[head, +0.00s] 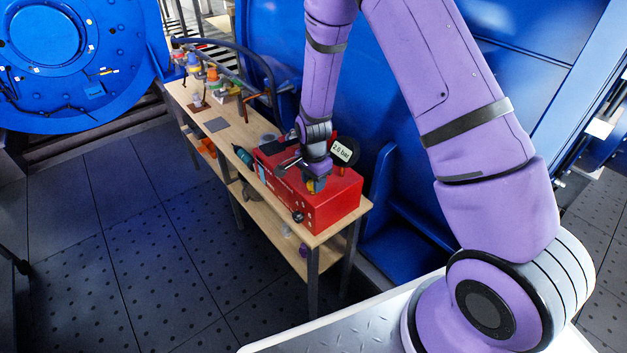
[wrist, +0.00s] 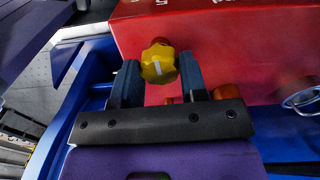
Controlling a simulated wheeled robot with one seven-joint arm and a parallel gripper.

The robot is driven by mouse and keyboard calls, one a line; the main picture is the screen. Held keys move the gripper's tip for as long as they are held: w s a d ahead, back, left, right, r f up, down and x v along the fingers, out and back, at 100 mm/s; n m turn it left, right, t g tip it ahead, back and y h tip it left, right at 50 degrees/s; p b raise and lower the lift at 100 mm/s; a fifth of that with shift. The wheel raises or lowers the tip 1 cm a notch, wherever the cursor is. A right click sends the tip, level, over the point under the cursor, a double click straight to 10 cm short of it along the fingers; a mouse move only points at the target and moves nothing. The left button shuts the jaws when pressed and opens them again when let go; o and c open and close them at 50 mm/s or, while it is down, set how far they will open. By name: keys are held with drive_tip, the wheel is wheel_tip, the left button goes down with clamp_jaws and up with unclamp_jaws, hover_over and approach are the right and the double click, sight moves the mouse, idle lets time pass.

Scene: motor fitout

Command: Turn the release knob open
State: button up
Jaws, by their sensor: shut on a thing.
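The release knob (wrist: 159,63) is a yellow, lobed knob with a pale line on its face, on the red box (wrist: 220,50). In the wrist view it sits between the two fingers of my gripper (wrist: 160,80), which is shut on it. In the head view my gripper (head: 314,184) is over the top of the red box (head: 325,208), with only a bit of yellow showing beneath it. The pale line on the knob runs at a slant in the wrist view.
The red box stands on a wooden bench (head: 222,140) with a gauge reading 2.0 bar (head: 342,151). A teal tool (head: 243,156) lies beside it. Coloured fittings (head: 212,74) stand at the far end. An orange part (wrist: 227,92) and a metal ring (wrist: 303,98) are right of my fingers.

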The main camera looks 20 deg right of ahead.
drive_tip(key=n, duration=0.5)
drive_tip(key=shift+n, duration=0.4)
drive_tip(key=n, duration=1.1)
drive_tip(key=shift+n, duration=0.4)
drive_tip(key=n, duration=0.5)
drive_tip(key=shift+n, duration=0.3)
drive_tip(key=o, duration=0.9)
drive_tip(key=shift+r, duration=0.1)
wheel_tip(320, 180, up, 11)
drive_tip(key=shift+f, duration=0.2)
